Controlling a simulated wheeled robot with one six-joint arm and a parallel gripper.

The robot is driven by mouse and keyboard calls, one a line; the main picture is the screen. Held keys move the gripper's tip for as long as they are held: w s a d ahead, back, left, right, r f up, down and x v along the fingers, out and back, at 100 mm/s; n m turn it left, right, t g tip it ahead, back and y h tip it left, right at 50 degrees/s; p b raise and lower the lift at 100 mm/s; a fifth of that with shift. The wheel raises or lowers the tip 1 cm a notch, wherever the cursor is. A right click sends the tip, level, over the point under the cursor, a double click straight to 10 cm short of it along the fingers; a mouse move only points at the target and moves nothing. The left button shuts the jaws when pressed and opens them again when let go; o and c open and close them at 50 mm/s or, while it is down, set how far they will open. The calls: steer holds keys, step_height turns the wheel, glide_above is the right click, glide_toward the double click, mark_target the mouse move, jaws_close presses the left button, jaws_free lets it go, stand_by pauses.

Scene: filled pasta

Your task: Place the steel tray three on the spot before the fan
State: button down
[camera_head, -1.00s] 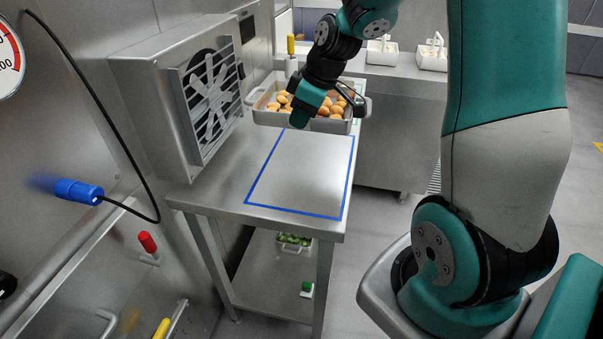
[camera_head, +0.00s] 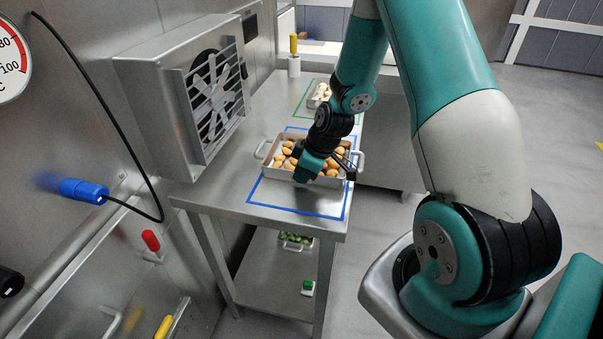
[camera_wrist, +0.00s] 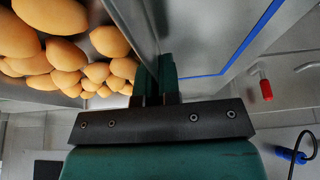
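The steel tray (camera_head: 281,173), full of orange-brown filled pasta, is at the far part of the blue-outlined spot (camera_head: 262,198) on the steel table, in front of the fan (camera_head: 212,95). Its far side lies near the far blue line, and bare surface shows on the near side. I cannot tell whether it rests on the table or is held just above it. My gripper (camera_head: 305,175) is at the tray's near wall. In the wrist view, my gripper (camera_wrist: 156,78) has its fingers close together on the tray wall (camera_wrist: 132,22); the fingertips are partly hidden.
A smaller tray (camera_head: 313,103) with pale items sits by a green outline farther back. A yellow-handled tool (camera_head: 294,55) stands in a holder behind it. A tray of green items (camera_head: 295,240) is on the lower shelf. The fan housing borders the table's left.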

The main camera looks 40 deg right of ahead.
steer(key=shift+f, duration=0.15)
steer(key=c, duration=1.3)
jaws_free()
steer(key=b+v, duration=0.1)
steer(key=v, duration=1.1)
steer(key=s+a+r+g+y, duration=0.1)
steer(key=s+a+r, duration=0.25)
steer(key=a, duration=0.55)
steer(key=s+a+r+g, duration=0.1)
steer(key=s+a+r, duration=0.3)
steer(key=a, duration=0.5)
steer(key=shift+m+g, duration=0.3)
steer(key=shift+g, duration=0.5)
steer(key=s+a+r, duration=0.1)
steer(key=s+a, duration=0.1)
steer(key=s, duration=0.1)
steer(key=s+a+r, duration=0.2)
steer(key=s, duration=0.2)
steer(key=s+a+r, duration=0.1)
steer(key=s+a, duration=0.2)
steer(key=s, duration=0.1)
steer(key=shift+r, duration=0.4)
